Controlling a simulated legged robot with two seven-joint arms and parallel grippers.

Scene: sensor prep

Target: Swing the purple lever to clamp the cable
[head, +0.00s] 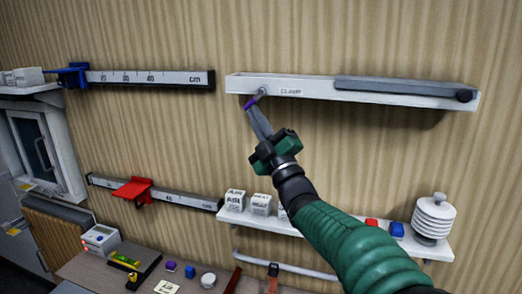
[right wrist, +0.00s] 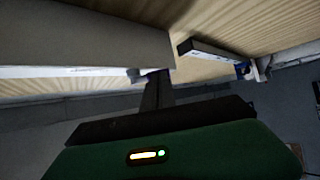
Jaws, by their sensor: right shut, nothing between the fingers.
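The small purple lever (head: 252,102) sits at the left end of a white wall rail (head: 330,92), beside a round grey pivot and a label reading "CLAMP". It tilts down to the left from the pivot. My right gripper (head: 254,112) is shut and empty, its fingertips at the lever's lower end. I cannot tell whether they touch it. In the right wrist view the dark fingers (right wrist: 154,92) reach up to the rail's edge, and the lever is not clear there. I cannot make out the cable. My left gripper is out of view.
A grey bar (head: 400,87) with a black knob runs along the rail's right part. Wall rulers with a blue slider (head: 72,74) and a red slider (head: 133,189) are at left. A lower shelf (head: 265,222) holds white blocks and a white ribbed stack (head: 433,218).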

